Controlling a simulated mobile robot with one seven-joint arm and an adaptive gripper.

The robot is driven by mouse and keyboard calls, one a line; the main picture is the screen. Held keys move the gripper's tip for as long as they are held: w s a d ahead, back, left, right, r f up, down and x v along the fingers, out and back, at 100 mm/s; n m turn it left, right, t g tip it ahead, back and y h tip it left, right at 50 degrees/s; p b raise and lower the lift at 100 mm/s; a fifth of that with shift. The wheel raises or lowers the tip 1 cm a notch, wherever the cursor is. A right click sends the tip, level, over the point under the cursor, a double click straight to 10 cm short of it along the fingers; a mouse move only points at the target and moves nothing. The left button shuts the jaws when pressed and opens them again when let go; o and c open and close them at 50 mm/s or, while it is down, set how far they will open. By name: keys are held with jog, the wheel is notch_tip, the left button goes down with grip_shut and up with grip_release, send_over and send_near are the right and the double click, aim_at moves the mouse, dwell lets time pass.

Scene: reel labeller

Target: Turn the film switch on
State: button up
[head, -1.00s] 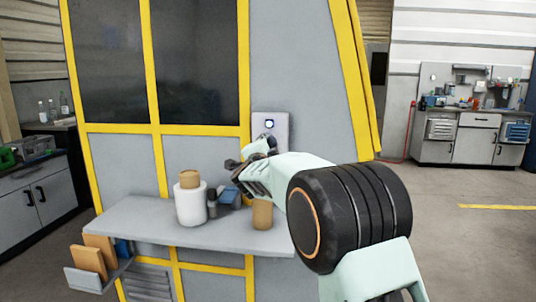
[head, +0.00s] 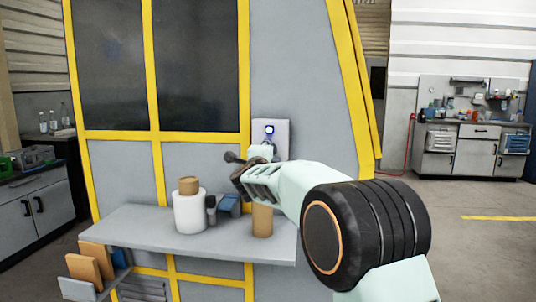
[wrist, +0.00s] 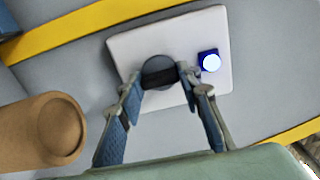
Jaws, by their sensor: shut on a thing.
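The film switch is a dark round knob (wrist: 158,72) with a black grip bar, on a pale panel (wrist: 128,47). A blue square light (wrist: 209,61) glows beside it. My gripper (wrist: 161,76) is shut on the knob, with one fingertip at each end of the bar in the wrist view. In the head view the panel (head: 283,127) is on the grey machine wall, with its blue light (head: 269,129) near the top. My gripper (head: 262,150) covers the knob there.
A grey shelf (head: 150,232) juts out below the panel. It carries a white container (head: 189,213) with a brown top, a blue item (head: 229,205) and a brown roll (head: 262,221). The roll (wrist: 30,140) is left of my fingers in the wrist view. Open floor lies right.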

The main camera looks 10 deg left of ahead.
jog(key=o, duration=1.2)
jog(key=shift+c, duration=0.2)
jog(key=s, duration=1.2)
jog(key=shift+a, duration=0.2)
